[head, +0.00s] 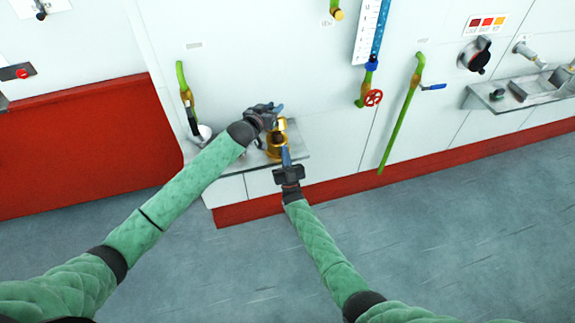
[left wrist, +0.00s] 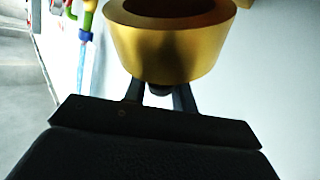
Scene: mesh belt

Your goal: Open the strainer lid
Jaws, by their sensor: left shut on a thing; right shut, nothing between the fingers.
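The brass strainer (head: 275,152) stands on a small grey ledge against the white wall, partly covered by my grippers. My left gripper (head: 275,112) is just above it, shut on a small dark part that appears to belong to the strainer lid. In the left wrist view, the fingers (left wrist: 160,92) close on this part beneath a flared brass piece (left wrist: 172,48) with a dark top opening. I cannot tell whether the lid is apart from the strainer body. My right gripper (head: 286,158) is shut and empty, in front of the strainer's lower side.
Left of the strainer, a green pipe with a brass valve (head: 186,95) runs down the wall. A red handwheel (head: 373,97) and a green pipe with a blue lever (head: 433,87) are to the right. A metal shelf (head: 520,92) juts out farther right. The floor in front is clear.

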